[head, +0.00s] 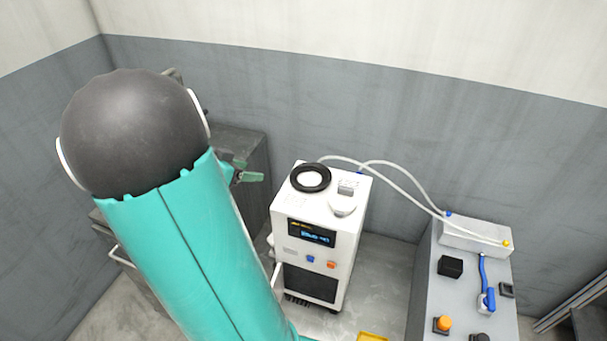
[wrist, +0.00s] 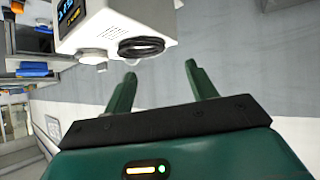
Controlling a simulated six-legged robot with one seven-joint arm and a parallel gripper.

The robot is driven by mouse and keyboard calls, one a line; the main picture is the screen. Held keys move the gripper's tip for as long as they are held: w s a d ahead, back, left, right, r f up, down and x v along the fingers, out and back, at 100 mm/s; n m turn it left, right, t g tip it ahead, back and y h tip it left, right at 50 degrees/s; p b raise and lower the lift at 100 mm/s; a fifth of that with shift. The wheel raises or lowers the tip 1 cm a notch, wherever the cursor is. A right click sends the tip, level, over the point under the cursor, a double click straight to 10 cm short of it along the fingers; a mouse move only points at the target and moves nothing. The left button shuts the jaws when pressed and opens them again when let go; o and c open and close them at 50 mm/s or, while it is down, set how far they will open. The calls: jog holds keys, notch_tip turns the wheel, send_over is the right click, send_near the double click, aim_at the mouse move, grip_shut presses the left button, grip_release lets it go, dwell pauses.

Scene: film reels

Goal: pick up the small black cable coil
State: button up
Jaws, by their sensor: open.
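The small black cable coil (head: 310,189) is a round black ring lying flat on top of the white machine (head: 345,243), near its left side. In the wrist view the coil (wrist: 141,47) shows on the machine's face (wrist: 105,22), beyond the fingertips. My gripper (head: 250,171) is left of the machine top in the head view, apart from the coil. In the wrist view my gripper (wrist: 161,69) has its two green fingers spread with nothing between them. My teal arm hides part of the head view's left side.
A white round cap (head: 343,205) and a small grey block (head: 347,187) sit beside the coil. White hoses (head: 395,179) run from the machine to a white box (head: 475,237) on the grey bench at right. A dark cabinet (head: 250,150) stands behind my gripper.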

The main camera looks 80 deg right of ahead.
jog(key=s+d+f+m+g, duration=0.1)
jog(key=s+d+m, duration=0.1)
jog(key=d, duration=0.2)
send_near(298, 166)
jog(key=shift+h, duration=0.3)
jog(key=x, duration=0.4)
jog(key=shift+a+f, duration=0.3)
jog(key=x, duration=0.6)
jog(key=shift+r, duration=0.1)
jog(key=c, duration=1.1)
jog(key=shift+c, duration=0.2)
jog(key=shift+r, duration=0.1)
